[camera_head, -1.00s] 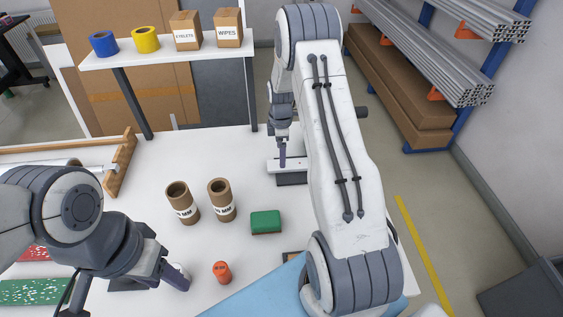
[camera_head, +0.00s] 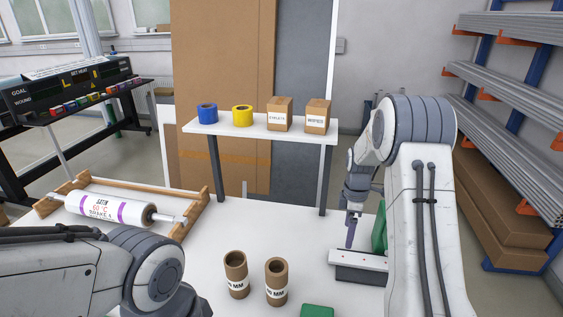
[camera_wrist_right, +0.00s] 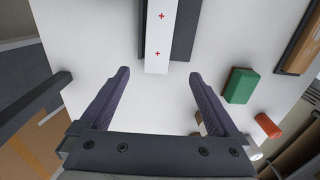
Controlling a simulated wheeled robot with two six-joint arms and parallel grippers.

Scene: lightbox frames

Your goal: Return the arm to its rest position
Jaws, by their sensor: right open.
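My right gripper (camera_head: 351,231) hangs with its fingers pointing down near the white bar with red marks (camera_head: 357,259), which lies over a dark base (camera_head: 359,275) on the white table. In the right wrist view my right gripper (camera_wrist_right: 158,75) is open, with its two purple fingers apart and nothing between them. The end of the white bar (camera_wrist_right: 157,52) shows just beyond the fingertips. My left arm shows at the lower left of the head view, but its gripper is out of the picture.
Two brown tubes (camera_head: 236,274) (camera_head: 276,281) stand on the table. A white shelf (camera_head: 262,130) behind holds tape rolls and small boxes. A roll in a wooden cradle (camera_head: 176,231) lies at left. A green block (camera_wrist_right: 241,86) and an orange cylinder (camera_wrist_right: 267,125) show in the wrist view.

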